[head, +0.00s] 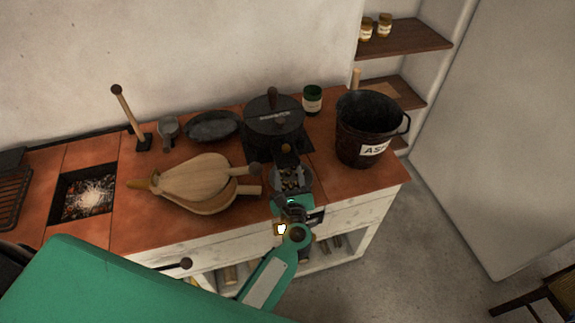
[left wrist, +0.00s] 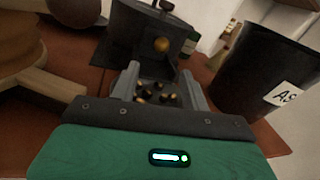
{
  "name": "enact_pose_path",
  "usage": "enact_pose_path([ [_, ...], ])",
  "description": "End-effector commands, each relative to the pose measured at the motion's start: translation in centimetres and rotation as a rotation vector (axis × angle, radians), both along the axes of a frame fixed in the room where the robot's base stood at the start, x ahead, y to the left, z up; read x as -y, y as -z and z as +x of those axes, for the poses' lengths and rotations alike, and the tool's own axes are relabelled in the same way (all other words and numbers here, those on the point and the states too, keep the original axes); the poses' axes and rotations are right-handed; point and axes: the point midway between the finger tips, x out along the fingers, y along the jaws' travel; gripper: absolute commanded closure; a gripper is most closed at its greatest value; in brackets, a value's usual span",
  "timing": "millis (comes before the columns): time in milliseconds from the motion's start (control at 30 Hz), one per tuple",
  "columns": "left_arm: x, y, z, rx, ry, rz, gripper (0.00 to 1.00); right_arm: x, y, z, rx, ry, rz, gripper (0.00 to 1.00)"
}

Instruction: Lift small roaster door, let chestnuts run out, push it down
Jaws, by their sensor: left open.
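The small roaster (head: 272,112) is a dark drum with a knobbed lid, at the back right of the red-tiled counter. Its front bears a small brass knob, clear in the left wrist view (left wrist: 162,45), on what looks like the door. Whether the door is up or down I cannot tell. Several chestnuts (left wrist: 155,95) lie in front of the roaster, seen between my fingers; what holds them is mostly hidden. My left gripper (left wrist: 161,76) is open and empty, its fingers pointing at the roaster front, short of the knob. My right gripper is not in view.
A black ash bucket (head: 362,140) stands close on the right. Wooden bellows (head: 195,182) lie on the left. A pan (head: 212,125) and a green jar (head: 312,99) are behind. An ember pit (head: 88,193) is far left. The counter's front edge is near my gripper.

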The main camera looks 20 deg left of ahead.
Motion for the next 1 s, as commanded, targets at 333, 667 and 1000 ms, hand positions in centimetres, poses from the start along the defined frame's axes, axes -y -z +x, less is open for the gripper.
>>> enact_pose_path([
  [333,1.7,0.1,-4.2,-0.001,-0.001,0.0,0.54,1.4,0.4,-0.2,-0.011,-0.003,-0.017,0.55],
  [667,1.9,0.0,-4.6,0.0,-0.001,0.0,0.54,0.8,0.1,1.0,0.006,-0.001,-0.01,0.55],
  [1000,1.9,-0.1,-4.5,0.0,0.004,0.008,0.54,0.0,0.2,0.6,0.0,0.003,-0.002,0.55],
])
